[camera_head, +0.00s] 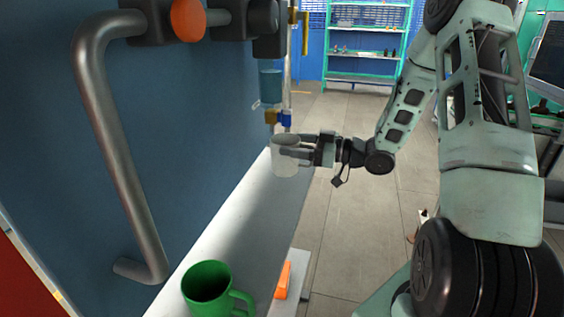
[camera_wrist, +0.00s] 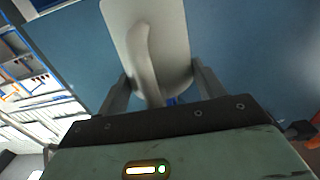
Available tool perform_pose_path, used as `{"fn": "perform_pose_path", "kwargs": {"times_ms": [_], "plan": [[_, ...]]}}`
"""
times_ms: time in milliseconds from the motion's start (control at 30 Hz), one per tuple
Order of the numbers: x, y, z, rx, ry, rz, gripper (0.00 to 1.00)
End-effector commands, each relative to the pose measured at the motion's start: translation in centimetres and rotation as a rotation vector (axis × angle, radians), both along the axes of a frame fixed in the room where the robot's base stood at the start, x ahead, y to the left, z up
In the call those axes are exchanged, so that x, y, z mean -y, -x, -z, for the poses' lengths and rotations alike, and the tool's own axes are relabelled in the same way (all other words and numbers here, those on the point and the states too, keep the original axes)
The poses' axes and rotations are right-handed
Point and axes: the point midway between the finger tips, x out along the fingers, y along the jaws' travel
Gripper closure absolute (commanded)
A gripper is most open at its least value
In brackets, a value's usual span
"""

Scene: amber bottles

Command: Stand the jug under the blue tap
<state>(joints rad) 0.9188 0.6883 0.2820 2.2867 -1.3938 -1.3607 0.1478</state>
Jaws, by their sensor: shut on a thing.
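The pale grey jug (camera_head: 285,160) is upright at the far end of the white ledge, just below the blue tap (camera_head: 285,119) in the head view. I cannot tell whether its base touches the ledge. My gripper (camera_head: 300,150) reaches it from the right and is shut on it. In the wrist view the jug (camera_wrist: 175,30) fills the space between my two fingers, with its curved handle toward the palm. A bit of blue shows behind the jug there.
A green mug (camera_head: 207,285) stands on the near part of the white ledge (camera_head: 232,225). An orange piece (camera_head: 283,279) lies to its right. A thick grey pipe handle (camera_head: 115,150) sticks out from the blue wall at left. The ledge between mug and jug is clear.

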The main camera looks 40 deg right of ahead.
Motion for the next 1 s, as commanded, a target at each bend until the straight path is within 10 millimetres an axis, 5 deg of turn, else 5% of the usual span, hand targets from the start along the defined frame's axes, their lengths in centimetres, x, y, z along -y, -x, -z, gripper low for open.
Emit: {"fn": "perform_pose_path", "kwargs": {"times_ms": [167, 733, 1000], "plan": [[-2.2, -2.7, 0.2, -0.003, -0.004, -0.002, 0.56], [-1.9, -2.5, 6.3, -0.003, -0.004, 0.0, 0.56], [-2.2, -2.8, 7.0, 0.001, 0.0, 0.001, 0.56]]}}
